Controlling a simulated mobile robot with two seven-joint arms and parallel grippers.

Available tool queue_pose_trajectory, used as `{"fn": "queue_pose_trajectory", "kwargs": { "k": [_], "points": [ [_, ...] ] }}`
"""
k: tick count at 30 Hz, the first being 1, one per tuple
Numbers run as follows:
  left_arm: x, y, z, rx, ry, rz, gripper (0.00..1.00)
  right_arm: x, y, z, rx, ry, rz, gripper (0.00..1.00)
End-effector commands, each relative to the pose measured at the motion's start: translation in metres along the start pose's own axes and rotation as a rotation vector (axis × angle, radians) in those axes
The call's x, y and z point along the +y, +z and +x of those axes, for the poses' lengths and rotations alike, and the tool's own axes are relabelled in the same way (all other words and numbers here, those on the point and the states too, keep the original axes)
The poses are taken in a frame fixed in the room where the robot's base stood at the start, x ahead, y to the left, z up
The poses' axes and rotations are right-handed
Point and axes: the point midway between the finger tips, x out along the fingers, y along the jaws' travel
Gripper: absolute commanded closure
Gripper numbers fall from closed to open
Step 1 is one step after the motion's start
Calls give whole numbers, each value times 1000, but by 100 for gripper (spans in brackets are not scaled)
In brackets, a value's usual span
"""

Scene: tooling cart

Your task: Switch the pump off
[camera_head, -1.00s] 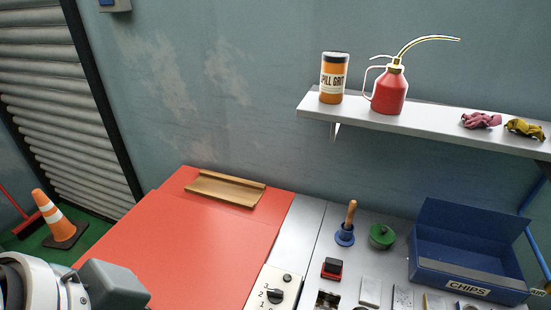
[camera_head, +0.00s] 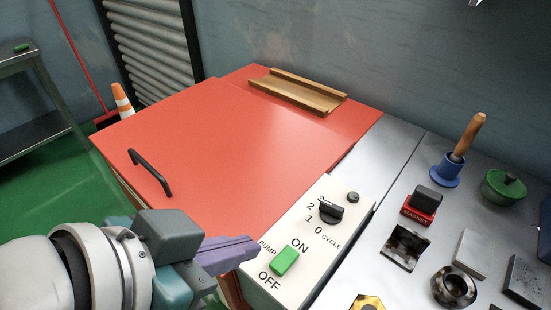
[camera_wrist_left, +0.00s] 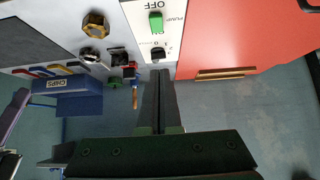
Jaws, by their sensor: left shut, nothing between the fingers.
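The pump switch (camera_head: 285,260) is a green rocker on a white control panel (camera_head: 265,291), between the printed words ON and OFF. Which end of it is pressed in cannot be told. It also shows in the left wrist view (camera_wrist_left: 155,22), near the top. My left gripper (camera_head: 254,248) is shut and empty, its purple-grey fingers pointing right, just left of the switch in the head view. They look apart from the switch; their height above the panel is unclear. In the left wrist view the closed fingers (camera_wrist_left: 158,76) end near the panel's knob.
A black cycle knob (camera_head: 331,211) and a small button (camera_head: 353,197) sit beyond the switch. A red cover (camera_head: 230,140) with a black handle (camera_head: 150,173) lies left of the panel.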

Motion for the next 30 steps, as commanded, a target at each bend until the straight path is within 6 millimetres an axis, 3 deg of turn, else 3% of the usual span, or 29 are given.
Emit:
{"fn": "queue_pose_trajectory", "kwargs": {
  "k": [14,19,30],
  "points": [
    [0,0,6,2,2,1,100,-1,1,2,0,-2,0,100],
    [1,1,30,2,3,-1,100,-1,2,8,1,-3,1,100],
    [1,1,106,2,3,1,100,-2,8,27,1,-4,4,100]
  ]
}}
